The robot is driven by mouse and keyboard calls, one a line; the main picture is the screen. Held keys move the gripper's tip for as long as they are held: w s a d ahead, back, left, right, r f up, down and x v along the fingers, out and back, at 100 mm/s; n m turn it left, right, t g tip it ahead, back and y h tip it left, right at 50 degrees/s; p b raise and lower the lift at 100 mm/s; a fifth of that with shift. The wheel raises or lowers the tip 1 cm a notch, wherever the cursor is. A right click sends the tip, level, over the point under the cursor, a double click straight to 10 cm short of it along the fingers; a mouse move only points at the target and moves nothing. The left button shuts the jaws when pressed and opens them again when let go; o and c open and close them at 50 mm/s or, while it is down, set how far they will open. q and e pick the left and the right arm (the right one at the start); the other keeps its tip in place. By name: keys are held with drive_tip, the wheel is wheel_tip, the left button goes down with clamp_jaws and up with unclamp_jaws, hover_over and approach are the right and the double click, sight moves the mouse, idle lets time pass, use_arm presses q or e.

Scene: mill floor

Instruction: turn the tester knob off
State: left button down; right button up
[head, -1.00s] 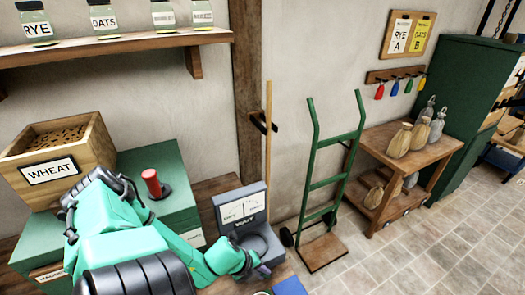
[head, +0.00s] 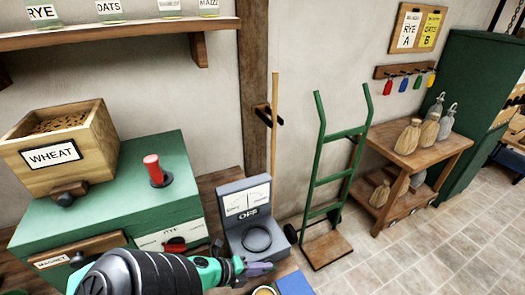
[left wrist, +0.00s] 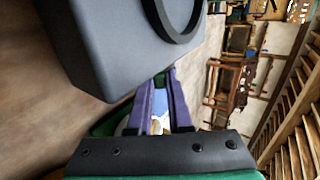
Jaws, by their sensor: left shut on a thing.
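The tester (head: 257,237) is a grey box with a white dial face (head: 246,201) and a round dark cup on top. Lettering under the dial looks like OFF, but it is small. My left gripper (head: 262,268) is low at the tester's front edge, its purple fingers together. In the left wrist view the fingers (left wrist: 162,90) reach to the lower edge of the grey tester body (left wrist: 105,45). The fingers are shut on the knob, which they hide. My right gripper is not in view.
A green cabinet (head: 100,205) stands left of the tester, with a red cylinder (head: 153,168), a red knob (head: 175,246) and a WHEAT bin (head: 60,148). A blue item (head: 294,284) lies near the gripper. A green hand truck (head: 330,190) stands right.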

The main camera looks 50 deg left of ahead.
use_arm(q)
drive_tip(key=shift+s+d+f, duration=0.1)
drive_tip(key=shift+f, duration=0.05)
drive_tip(key=c, duration=0.8)
unclamp_jaws()
drive_tip(key=shift+c, duration=0.2)
drive_tip(key=v, duration=0.6)
drive_tip(key=p+v, duration=0.5)
drive_tip(key=v, duration=0.3)
drive_tip(key=shift+s+r+p, duration=0.2)
drive_tip(key=shift+p, duration=0.1)
